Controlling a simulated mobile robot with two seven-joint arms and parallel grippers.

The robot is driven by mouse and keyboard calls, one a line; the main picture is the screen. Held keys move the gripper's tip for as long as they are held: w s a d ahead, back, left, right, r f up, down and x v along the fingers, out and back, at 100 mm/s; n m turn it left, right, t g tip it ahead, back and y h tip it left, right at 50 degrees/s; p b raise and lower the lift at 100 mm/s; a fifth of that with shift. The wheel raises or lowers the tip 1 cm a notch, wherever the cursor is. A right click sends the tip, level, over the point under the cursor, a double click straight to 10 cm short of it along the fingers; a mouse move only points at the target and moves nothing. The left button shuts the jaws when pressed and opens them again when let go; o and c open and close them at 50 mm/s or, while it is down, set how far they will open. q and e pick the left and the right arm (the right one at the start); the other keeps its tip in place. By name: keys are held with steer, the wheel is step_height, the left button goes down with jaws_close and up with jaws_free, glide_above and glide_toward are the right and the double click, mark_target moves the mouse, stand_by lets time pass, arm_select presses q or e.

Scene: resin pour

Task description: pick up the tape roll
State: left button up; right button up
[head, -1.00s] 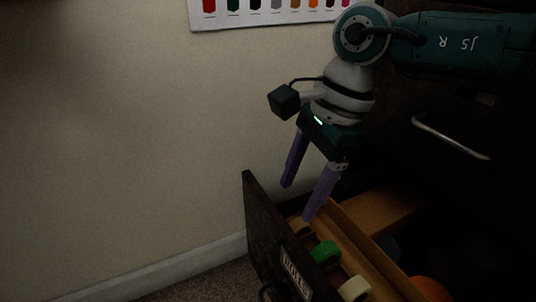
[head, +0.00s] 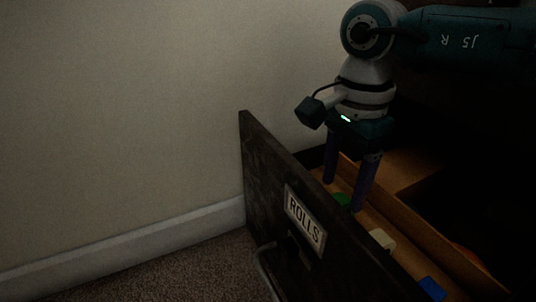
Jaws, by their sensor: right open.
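An open drawer with a dark front (head: 262,172) holds a row of rolls. A green roll (head: 341,198) sits in it, partly hidden by the drawer front and my gripper. A cream roll (head: 382,240) and a blue roll (head: 432,288) lie nearer along the row. The frames do not show which roll is the tape roll. My right gripper (head: 344,195) points down, open, with its purple fingers reaching into the drawer at the green roll. I cannot tell whether they touch it. My left gripper is not in view.
The drawer front carries a "ROLLS" label (head: 304,222) and a metal handle (head: 267,270). A wooden divider (head: 420,228) runs along the rolls' right side. A dim orange thing shows beyond it. A bare wall (head: 120,120) and open carpet (head: 190,275) are at left.

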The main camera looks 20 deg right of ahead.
mark_target(342, 198)
step_height(342, 198, down, 2)
steer(key=shift+f+b, duration=0.25)
steer(key=shift+b, duration=0.25)
steer(key=shift+r, duration=0.15)
jaws_close()
